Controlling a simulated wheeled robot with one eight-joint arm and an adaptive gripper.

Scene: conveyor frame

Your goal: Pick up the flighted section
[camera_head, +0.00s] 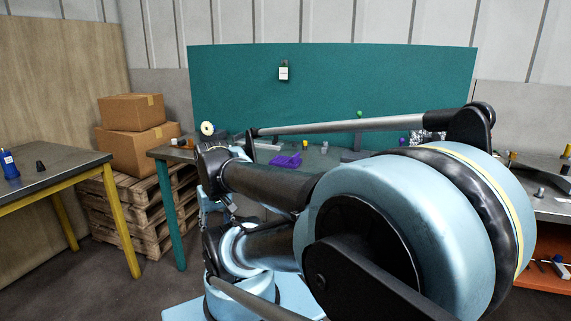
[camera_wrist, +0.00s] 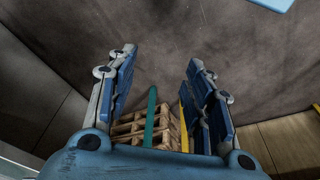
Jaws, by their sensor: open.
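A small purple piece (camera_head: 286,160) lies on the teal-legged workbench (camera_head: 166,153) in the head view. It may be the flighted section, but it is too small to tell for sure. My gripper (camera_wrist: 161,62) is open and empty in the wrist view, its two blue fingers wide apart. It faces the floor, away from the bench top, and no bench object shows between the fingers. My arm covers much of the bench in the head view and hides what lies behind it.
Wooden pallets (camera_head: 134,207) with cardboard boxes (camera_head: 138,144) stand left of the bench. A yellow-legged table (camera_head: 48,172) holds a blue bottle (camera_head: 10,165). A teal panel (camera_head: 235,85) rises behind the bench. A white-and-yellow roll (camera_head: 207,128) and several small parts are on the bench.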

